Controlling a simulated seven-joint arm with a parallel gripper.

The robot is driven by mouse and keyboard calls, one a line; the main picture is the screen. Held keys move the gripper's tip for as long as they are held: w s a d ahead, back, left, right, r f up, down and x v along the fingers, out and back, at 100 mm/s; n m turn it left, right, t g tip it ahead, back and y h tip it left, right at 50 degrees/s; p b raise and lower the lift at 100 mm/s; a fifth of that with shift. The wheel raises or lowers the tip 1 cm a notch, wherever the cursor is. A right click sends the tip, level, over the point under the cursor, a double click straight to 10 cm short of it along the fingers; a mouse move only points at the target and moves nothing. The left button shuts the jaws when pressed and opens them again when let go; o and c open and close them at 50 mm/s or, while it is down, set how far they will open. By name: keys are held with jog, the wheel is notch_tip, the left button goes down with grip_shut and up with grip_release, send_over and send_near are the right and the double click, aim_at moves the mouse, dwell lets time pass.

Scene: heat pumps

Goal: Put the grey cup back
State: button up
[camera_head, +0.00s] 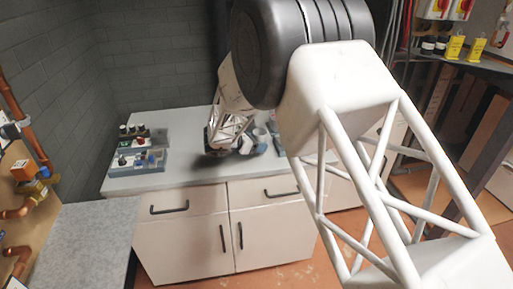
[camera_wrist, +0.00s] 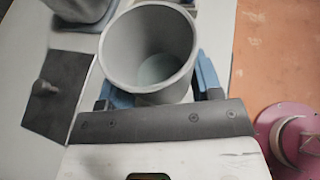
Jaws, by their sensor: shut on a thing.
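The grey cup (camera_wrist: 128,52) is upright in the wrist view, its open rim facing the camera and its inside empty. My gripper (camera_wrist: 158,84) has one blue finger on each side of the cup and is shut on it. The cup's base and what lies under it are hidden. In the head view my gripper (camera_head: 222,146) is low over the grey worktop (camera_head: 182,178); my arm covers part of that area, and I cannot clearly make out the held cup there.
A dark square mat (camera_wrist: 42,112) with a small grey knob-like piece lies left of the cup. A grey-and-blue object (camera_wrist: 82,12) stands at upper left. A pink round object (camera_wrist: 292,135) is at right. Trays of small items (camera_head: 135,163) sit on the worktop's left end.

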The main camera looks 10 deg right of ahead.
jog(key=shift+w+f, duration=0.15)
jog(key=shift+w, duration=1.2)
jog(key=shift+f, duration=0.1)
jog(key=shift+f, duration=1.65)
jog(key=shift+f, duration=0.1)
jog(key=o, duration=1.1)
jog(key=shift+c, duration=0.2)
jog(key=v, duration=1.2)
